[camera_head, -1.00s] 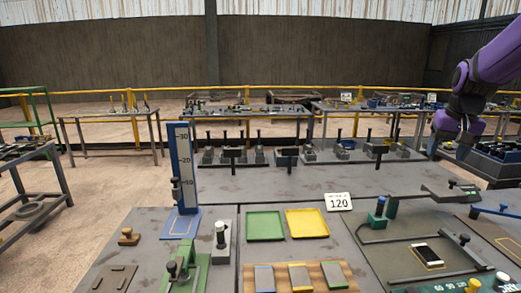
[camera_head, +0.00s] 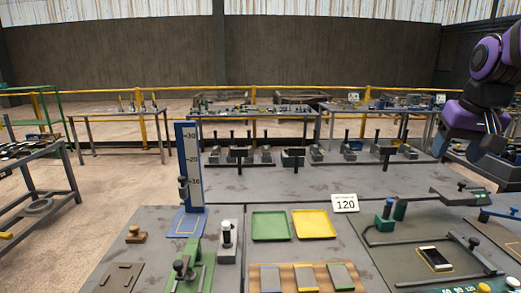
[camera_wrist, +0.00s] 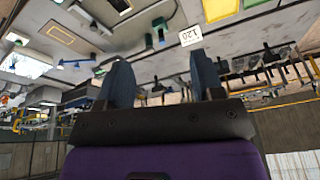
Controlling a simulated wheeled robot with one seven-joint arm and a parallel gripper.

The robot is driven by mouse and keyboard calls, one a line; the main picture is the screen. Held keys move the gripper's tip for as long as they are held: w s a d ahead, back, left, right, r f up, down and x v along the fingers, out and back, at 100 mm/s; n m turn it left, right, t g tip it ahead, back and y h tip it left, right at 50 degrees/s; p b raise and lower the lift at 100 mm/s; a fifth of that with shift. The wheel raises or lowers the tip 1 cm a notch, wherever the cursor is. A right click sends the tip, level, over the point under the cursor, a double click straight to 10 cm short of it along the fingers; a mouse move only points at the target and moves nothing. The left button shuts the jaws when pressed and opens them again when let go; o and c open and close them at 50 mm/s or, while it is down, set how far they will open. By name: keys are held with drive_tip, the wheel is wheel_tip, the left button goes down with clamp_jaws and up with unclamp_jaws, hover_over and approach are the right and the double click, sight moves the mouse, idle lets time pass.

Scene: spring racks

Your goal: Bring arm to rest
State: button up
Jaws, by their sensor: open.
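My gripper (camera_head: 488,150) is at the right edge of the head view, at the end of my purple and black arm, raised above the right side of the workbench. In the wrist view my gripper (camera_wrist: 165,80) shows two dark fingers standing apart with nothing between them. That view is upside down, with the bench at the top. The gripper touches nothing that I can see.
A yellow railing (camera_head: 260,90) runs behind.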

drive_tip(key=s+a+f+n, duration=0.1)
drive_tip(key=s+a, duration=0.3)
drive_tip(key=s, duration=0.4)
drive_tip(key=s+a+f+n+t, duration=0.1)
drive_tip(key=s+a, duration=0.3)
drive_tip(key=s, duration=0.5)
drive_tip(key=shift+s+a+n+t, duration=0.15)
drive_tip(key=shift+a+n+t, duration=0.15)
drive_tip(key=shift+n, duration=0.2)
idle(2.1)
